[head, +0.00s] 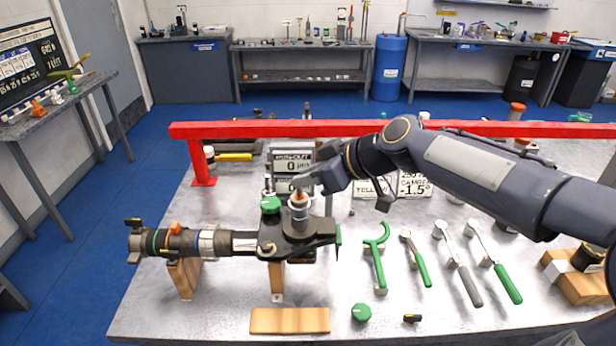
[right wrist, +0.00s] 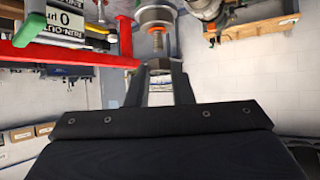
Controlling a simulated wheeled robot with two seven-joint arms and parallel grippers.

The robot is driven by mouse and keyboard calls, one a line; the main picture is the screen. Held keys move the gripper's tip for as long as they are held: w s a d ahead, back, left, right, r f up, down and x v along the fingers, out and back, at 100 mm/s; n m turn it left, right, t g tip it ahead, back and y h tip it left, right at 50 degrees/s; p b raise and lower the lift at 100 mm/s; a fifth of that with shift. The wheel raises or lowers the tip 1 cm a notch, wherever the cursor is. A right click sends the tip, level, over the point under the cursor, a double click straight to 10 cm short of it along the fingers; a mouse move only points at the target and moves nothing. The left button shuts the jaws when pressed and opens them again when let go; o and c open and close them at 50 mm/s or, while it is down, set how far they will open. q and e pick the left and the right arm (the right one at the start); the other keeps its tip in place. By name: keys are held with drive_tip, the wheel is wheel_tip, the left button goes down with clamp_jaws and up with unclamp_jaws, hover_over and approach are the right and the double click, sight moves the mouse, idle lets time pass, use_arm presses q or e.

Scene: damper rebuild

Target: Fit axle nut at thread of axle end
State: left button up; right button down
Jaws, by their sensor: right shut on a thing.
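My right gripper (head: 305,186) comes in from the right over the damper assembly and sits at the top of the upright axle end (head: 299,211). In the right wrist view its two fingers (right wrist: 160,80) are shut on a dark nut (right wrist: 159,65). The threaded axle end (right wrist: 157,44), with an orange band, lines up with the nut. The nut is at the thread's tip; I cannot tell whether they touch or the thread is engaged. In the head view the gripper mostly hides the nut. My left gripper is not in view.
The damper (head: 170,242) lies across wooden blocks on the grey bench. A red rail (head: 240,130) runs behind. A green cap (head: 361,313) and wooden bar (head: 290,320) lie in front. Green-handled tools (head: 377,265) lie to the right. A gauge display (head: 292,160) stands behind the axle.

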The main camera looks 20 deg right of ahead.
drive_tip(key=shift+b, duration=0.3)
idle(0.5)
drive_tip(key=shift+f+b, duration=1.6)
drive_tip(key=shift+b, duration=0.35)
drive_tip(key=c, duration=1.2)
unclamp_jaws()
drive_tip(key=b+v, duration=0.1)
drive_tip(key=v, duration=0.7)
drive_tip(key=shift+f, duration=0.1)
